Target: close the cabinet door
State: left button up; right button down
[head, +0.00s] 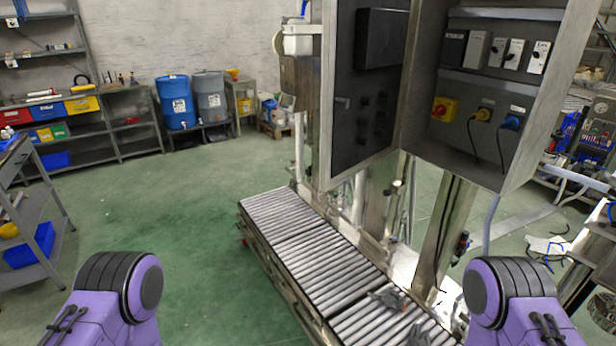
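The cabinet (460,145) is a grey metal box at the upper right, mounted on posts. Its door (343,140) stands open, swung out to the left, with its dark inner face showing. Inside the cabinet are several white and grey switch boxes (515,53), a yellow switch (445,108) and plugs with black cables. My purple and black arm parts show at the lower left and lower right.
A roller conveyor (305,245) runs below the cabinet, with grey gloves (385,298) on its near end. Green floor is clear to the left. A shelf cart (35,215) stands at the left edge. Blue and grey barrels (177,103) stand at the back wall.

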aim_at(368, 45)
jog(key=u, duration=1.7)
jog(key=i, duration=1.5)
jog(key=z, duration=1.2)
